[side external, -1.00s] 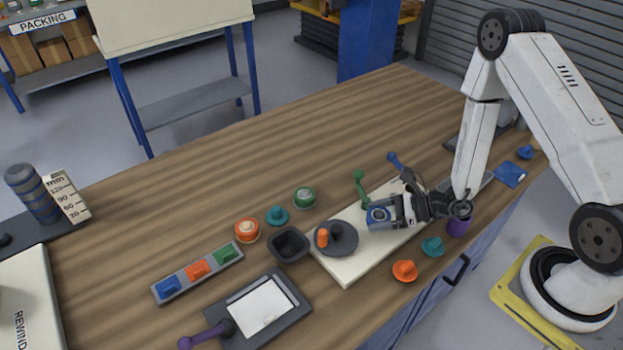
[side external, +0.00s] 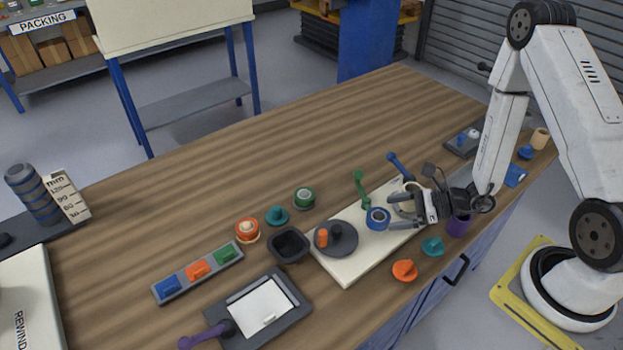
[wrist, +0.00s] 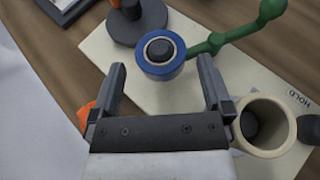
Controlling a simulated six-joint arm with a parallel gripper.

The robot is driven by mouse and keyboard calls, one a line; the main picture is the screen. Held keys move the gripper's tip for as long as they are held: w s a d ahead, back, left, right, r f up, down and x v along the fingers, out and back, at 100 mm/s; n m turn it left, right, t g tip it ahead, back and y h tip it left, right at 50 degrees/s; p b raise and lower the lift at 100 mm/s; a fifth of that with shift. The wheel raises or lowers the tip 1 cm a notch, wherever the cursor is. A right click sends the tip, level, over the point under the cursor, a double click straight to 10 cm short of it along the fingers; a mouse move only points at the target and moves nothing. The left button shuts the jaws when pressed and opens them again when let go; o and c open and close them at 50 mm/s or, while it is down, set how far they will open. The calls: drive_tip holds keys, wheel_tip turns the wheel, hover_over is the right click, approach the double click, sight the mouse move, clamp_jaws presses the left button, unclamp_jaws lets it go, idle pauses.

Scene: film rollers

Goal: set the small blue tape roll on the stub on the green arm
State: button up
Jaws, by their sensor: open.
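The small blue tape roll (side external: 377,219) sits at the near end of the green arm (side external: 362,190) on the cream board. In the wrist view the blue roll (wrist: 160,58) surrounds a dark round stub (wrist: 159,49), and the green arm (wrist: 218,40) runs off to its right. The roll looks level; how far down it sits is not clear. My gripper (side external: 390,211) is open and empty, just right of the roll. In the wrist view my gripper's fingertips (wrist: 161,72) are spread apart, with the roll beyond and between them, not touching it.
A cream roll (wrist: 262,124) stands around a dark post close by my right finger in the wrist view. A grey disc with an orange piece (side external: 322,237) lies left of the blue roll. A purple cup (side external: 458,226) and teal and orange knobs stand near the front edge.

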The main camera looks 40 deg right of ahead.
drive_tip(key=shift+v, duration=1.7)
drive_tip(key=shift+a, duration=0.1)
drive_tip(key=shift+s+a+r+n+g+y, duration=0.2)
drive_tip(key=shift+a+r+n+g+y, duration=0.1)
drive_tip(key=shift+a+n+g, duration=0.25)
drive_tip(key=s+a+r+n+g+h, duration=0.1)
drive_tip(key=s+a+r+n+g, duration=0.4)
drive_tip(key=n+g, duration=0.5)
drive_tip(key=w+d+r+n+t+h, duration=0.2)
drive_tip(key=r+n+h, duration=0.5)
drive_tip(key=n, duration=0.9)
drive_tip(key=shift+w+d+t+h, duration=0.2)
drive_tip(key=shift+w+t+h, duration=0.45)
drive_tip(key=shift+t+h, duration=0.45)
